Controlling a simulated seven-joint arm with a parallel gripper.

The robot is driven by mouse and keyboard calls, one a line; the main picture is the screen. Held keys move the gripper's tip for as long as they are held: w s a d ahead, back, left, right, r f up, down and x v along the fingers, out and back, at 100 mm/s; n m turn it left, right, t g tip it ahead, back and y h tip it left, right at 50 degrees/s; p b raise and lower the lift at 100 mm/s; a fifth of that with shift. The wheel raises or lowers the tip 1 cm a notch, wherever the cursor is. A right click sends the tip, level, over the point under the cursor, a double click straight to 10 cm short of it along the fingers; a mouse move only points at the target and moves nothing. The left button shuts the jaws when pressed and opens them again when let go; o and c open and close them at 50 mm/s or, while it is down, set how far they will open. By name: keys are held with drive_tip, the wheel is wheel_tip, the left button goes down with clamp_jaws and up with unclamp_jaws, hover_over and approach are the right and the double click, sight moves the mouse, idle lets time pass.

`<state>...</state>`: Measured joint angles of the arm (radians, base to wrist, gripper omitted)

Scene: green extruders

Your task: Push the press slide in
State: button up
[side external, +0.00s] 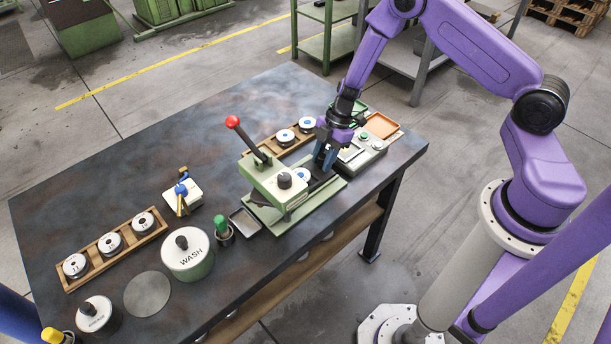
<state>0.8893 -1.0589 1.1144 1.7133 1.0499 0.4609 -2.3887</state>
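The green press (272,177), with a red-balled lever, stands near the table's right part on a green base. Its dark slide (318,182) sticks out on the press's right side. A white disc with a blue centre (302,174) sits at the slide, close to the press body. My gripper (325,162) points down just above and beside the slide's outer end. I cannot tell whether it touches the slide. Its fingers look close together, but the gap between them is not clear, and nothing is visibly held.
A wooden rack (283,142) with white discs stands behind the press. A grey-green box (362,152) and an orange tray (382,125) are to the right. A small dark tray (245,222), green-capped bottle (222,229) and WASH pot (188,257) lie left. The table's back middle is clear.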

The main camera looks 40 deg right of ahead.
drive_tip(key=shift+f, duration=0.15)
idle(0.4)
drive_tip(key=shift+s+a, duration=0.1)
drive_tip(key=shift+a, duration=4.55)
drive_tip(key=o, duration=0.7)
drive_tip(key=shift+s+a, duration=0.1)
drive_tip(key=shift+s, duration=0.05)
drive_tip(key=shift+w+r, duration=0.15)
drive_tip(key=shift+r, duration=1)
drive_tip(key=shift+w+r, duration=0.1)
drive_tip(key=shift+r, duration=1.05)
wheel_tip(320, 180, up, 4)
hover_over(316, 171)
